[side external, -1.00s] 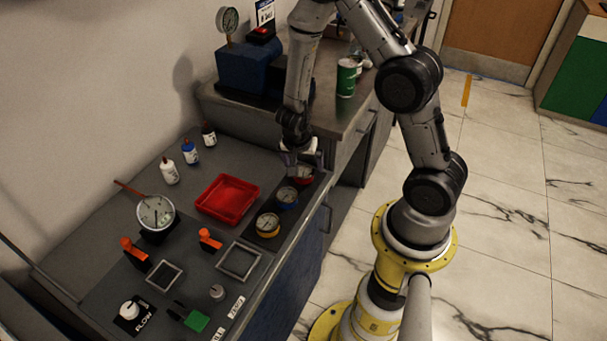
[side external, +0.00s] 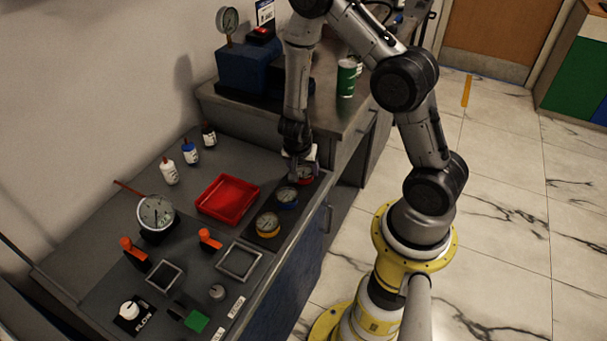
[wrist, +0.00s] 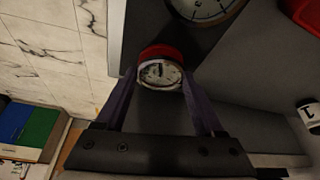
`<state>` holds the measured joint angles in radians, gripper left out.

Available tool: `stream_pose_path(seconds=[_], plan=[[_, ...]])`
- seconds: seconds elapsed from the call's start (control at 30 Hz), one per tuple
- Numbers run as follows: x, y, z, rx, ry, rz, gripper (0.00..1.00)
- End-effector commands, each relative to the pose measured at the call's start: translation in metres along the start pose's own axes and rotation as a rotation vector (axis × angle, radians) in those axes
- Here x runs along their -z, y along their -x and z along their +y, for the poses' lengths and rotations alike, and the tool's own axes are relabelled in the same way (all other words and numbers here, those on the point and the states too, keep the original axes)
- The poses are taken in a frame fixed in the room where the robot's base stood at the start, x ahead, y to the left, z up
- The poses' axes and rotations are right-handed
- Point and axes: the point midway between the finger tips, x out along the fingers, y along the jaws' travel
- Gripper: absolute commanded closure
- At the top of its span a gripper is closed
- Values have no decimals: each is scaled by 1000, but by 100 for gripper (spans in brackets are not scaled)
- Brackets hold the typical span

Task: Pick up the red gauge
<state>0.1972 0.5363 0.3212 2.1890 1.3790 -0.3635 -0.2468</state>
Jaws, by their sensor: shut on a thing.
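The red gauge (side external: 306,175) has a white dial and a red rim and is at the far end of the row of gauges on the dark strip. In the wrist view the red gauge (wrist: 160,74) sits between my two fingertips, dial facing the camera. My gripper (side external: 299,171) points down at it, and in the wrist view my gripper (wrist: 160,82) is shut on it, one finger on each side. The gauge appears to be at strip level; whether it touches the strip is hard to tell.
A blue gauge (side external: 287,197) and a yellow gauge (side external: 268,224) stand nearer along the strip. A red tray (side external: 228,197) lies to the left, with several small bottles (side external: 190,153) behind it. A raised counter with a green can (side external: 346,78) stands beyond.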

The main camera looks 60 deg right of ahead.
Motion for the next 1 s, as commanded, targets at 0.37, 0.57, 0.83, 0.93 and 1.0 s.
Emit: stream_pose_path(seconds=[0.37,0.57,0.83,0.93,1.0], plan=[[1,1,0,1,0,1,95],[4,7,-1,3,-2,2,95],[12,42,6,5,-2,3,95],[10,67,21,7,-2,3,95],[9,82,30,7,-3,3,95]])
